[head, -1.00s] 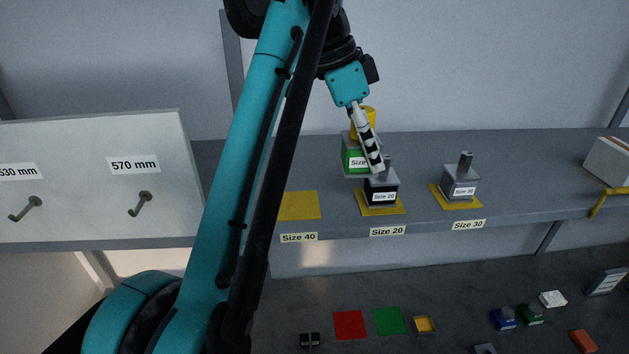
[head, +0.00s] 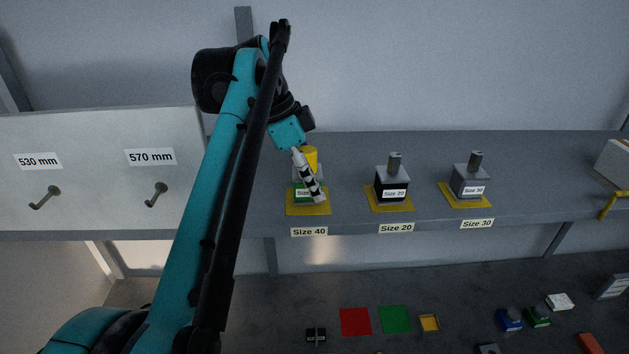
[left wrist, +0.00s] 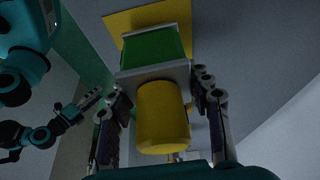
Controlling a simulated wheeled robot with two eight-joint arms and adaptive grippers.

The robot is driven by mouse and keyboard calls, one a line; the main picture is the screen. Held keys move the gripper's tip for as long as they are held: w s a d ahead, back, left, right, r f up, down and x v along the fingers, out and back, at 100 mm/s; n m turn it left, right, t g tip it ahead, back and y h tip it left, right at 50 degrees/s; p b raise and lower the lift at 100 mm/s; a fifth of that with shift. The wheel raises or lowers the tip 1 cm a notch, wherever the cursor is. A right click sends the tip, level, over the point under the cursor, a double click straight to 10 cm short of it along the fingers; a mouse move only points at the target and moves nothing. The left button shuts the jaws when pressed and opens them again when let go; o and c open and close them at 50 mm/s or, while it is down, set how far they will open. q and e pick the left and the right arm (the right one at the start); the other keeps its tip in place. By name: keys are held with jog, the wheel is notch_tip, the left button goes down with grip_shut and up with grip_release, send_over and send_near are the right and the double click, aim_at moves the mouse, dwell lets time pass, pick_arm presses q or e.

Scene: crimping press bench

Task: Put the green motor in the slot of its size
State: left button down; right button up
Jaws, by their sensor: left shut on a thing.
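The green motor (head: 301,194) has a green body, grey plates and a yellow cylinder on top. It is upright at the yellow Size 40 pad (head: 322,208), at the left of the row on the shelf. My left gripper (head: 314,194) is shut on it, and a striped finger hides part of its body and label. In the left wrist view the green motor (left wrist: 152,50) sits between the fingers of my left gripper (left wrist: 163,90), with the yellow pad (left wrist: 122,24) beyond it. I cannot tell whether its base touches the pad. A small distant gripper (left wrist: 90,98), seemingly my right one, shows at the left there.
A black motor (head: 391,187) stands on the Size 20 pad and a grey motor (head: 469,182) on the Size 30 pad. A hook panel (head: 100,190) stands at the left. A white box (head: 612,165) is at the far right. The shelf behind the motors is clear.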

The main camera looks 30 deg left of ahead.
pick_arm(q)
jog(key=shift+w+f, duration=0.1)
jog(key=shift+f, duration=0.3)
jog(key=shift+f, duration=0.1)
jog(key=c, duration=0.7)
grip_release()
jog(key=shift+r, duration=0.2)
jog(key=v, duration=1.2)
jog(key=shift+f, duration=0.15)
